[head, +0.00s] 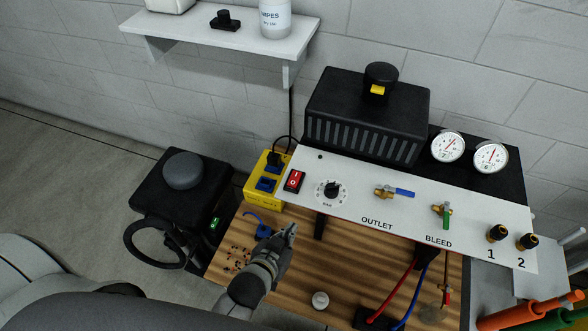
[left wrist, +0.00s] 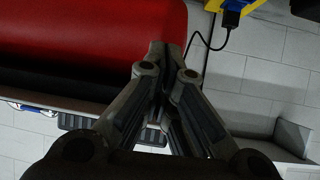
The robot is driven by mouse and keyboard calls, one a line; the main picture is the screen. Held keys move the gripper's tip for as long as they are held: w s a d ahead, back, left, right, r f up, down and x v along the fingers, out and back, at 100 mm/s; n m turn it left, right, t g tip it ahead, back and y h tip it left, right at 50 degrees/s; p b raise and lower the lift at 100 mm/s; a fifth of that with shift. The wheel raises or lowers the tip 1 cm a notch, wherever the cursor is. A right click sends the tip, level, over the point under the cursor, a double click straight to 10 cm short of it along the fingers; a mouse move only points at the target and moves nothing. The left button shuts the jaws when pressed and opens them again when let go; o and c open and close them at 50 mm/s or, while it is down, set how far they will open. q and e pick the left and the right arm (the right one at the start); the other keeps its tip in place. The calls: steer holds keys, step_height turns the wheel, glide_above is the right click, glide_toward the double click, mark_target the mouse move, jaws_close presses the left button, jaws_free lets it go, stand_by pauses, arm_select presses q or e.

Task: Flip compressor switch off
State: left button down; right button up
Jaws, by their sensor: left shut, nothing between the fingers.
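The compressor switch (head: 294,181) is a red rocker in a black frame at the left end of the white sloping control panel (head: 345,208). It carries white marks. I cannot tell which side is pressed. My left gripper (head: 290,230) is shut and empty, below the switch in the head view and apart from it in the picture. The left wrist view shows its closed fingers (left wrist: 165,65) beside a large red rounded surface (left wrist: 100,30); I cannot tell whether that is the switch. My right gripper is not in view.
The yellow power box (head: 256,190) with a black plug stands left of the panel. The dial (head: 331,193), blue valve (head: 404,192) and green valve (head: 446,217) lie right of the switch. A blue clip (head: 263,231) and white knob (head: 320,299) are on the wooden bench (head: 290,285).

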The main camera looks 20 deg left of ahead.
arm_select(q)
step_height(320, 180, up, 18)
steer(key=w+a+n+t+y, duration=0.1)
steer(key=w+a+t, duration=0.1)
steer(key=t, duration=0.1)
steer(key=shift+w+a+t, duration=0.15)
steer(key=shift+a+t, duration=0.15)
steer(key=shift+a, duration=0.1)
steer(key=p, duration=0.2)
glide_above(294, 178)
step_height(294, 178, down, 2)
steer(key=shift+f, duration=0.1)
step_height(294, 178, down, 3)
steer(key=shift+r, duration=0.15)
steer(key=shift+f, duration=0.85)
